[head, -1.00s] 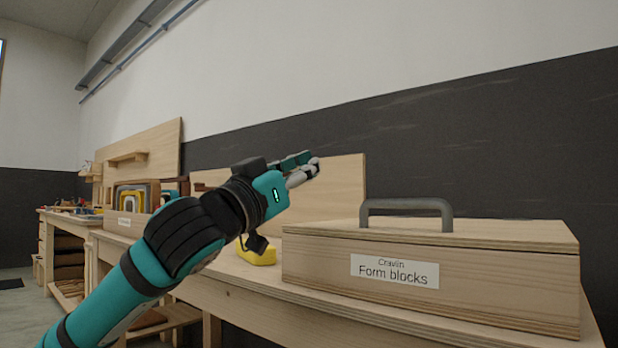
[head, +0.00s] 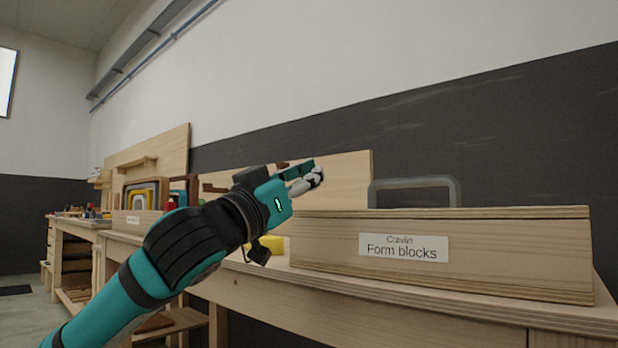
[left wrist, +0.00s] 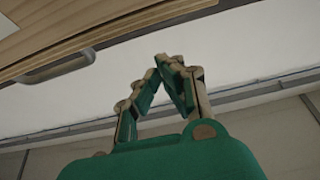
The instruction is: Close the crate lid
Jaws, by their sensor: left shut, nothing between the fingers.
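The wooden crate (head: 500,258) labelled "Form blocks" stands on the workbench at the right of the head view. Its flat lid (head: 520,213) lies along the top edge with no gap that I can see. A grey handle (head: 415,182) stands up on the lid. My left gripper (head: 316,178) is shut and empty, in the air to the left of the handle and apart from the crate. In the left wrist view its fingertips (left wrist: 170,62) meet, and wood with a grey handle (left wrist: 57,68) shows at the upper left. My right gripper is not in view.
The workbench (head: 400,292) runs along the dark wall. A yellow object (head: 270,243) lies on it left of the crate, partly behind my arm. A wooden box with coloured frames (head: 140,218) stands farther left. The space above the crate is clear.

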